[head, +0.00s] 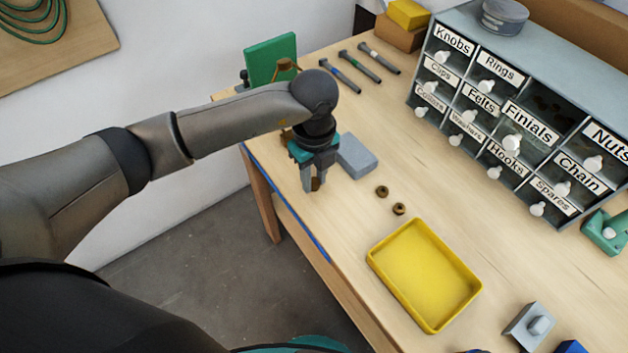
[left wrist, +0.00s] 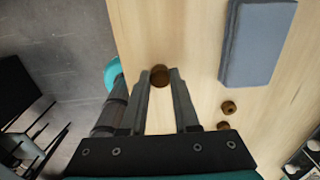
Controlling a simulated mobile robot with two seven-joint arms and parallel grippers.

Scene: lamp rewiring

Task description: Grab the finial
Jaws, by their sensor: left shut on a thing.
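The finial (head: 316,184) is a small brown, brass-like piece near the left edge of the workbench. In the left wrist view the finial (left wrist: 160,75) shows as a round brown knob between the fingertips. My left gripper (head: 314,187) points down at the bench and is shut on the finial, with one finger on each side. The fingers hide part of it in the head view. I cannot tell whether it still touches the bench top. My right gripper is not in view.
A grey block (head: 357,160) lies just right of the gripper. Two small brown rings (head: 382,191) lie nearby, with a yellow tray (head: 376,264) in front. A labelled drawer cabinet (head: 424,62) stands at the back right.

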